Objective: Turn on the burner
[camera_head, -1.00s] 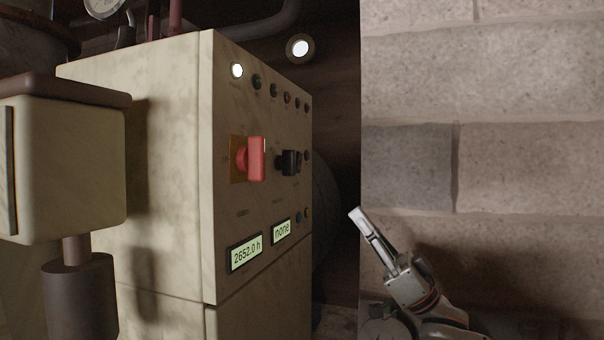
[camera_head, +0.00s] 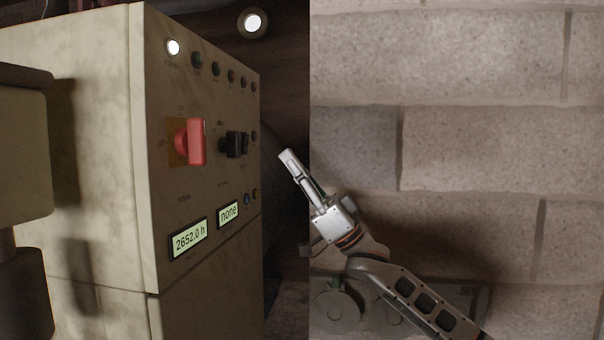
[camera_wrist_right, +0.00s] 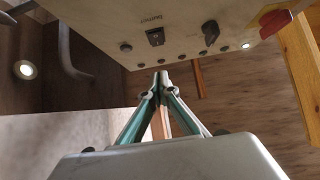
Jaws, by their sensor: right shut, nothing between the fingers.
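The burner's control cabinet (camera_head: 95,150) stands at the left in the head view. Its panel carries a red rotary switch (camera_head: 196,142) on a yellow plate and a black rotary knob (camera_head: 235,145) to its right. One round lamp (camera_head: 173,47) at the top of the panel glows white; the others in that row are dark. Two displays read "2652.0 h" (camera_head: 188,239) and "none" (camera_head: 228,212). My right gripper (camera_head: 287,155) is shut and empty, to the right of the panel and apart from it. In the right wrist view its closed fingertips (camera_wrist_right: 161,76) show below the panel. My left gripper is not in view.
A block wall (camera_head: 470,150) fills the right side, close behind my right arm. A bright round light (camera_head: 252,22) is at the back. Two small buttons (camera_head: 251,197) sit low on the panel's right side. A dark gap lies between cabinet and wall.

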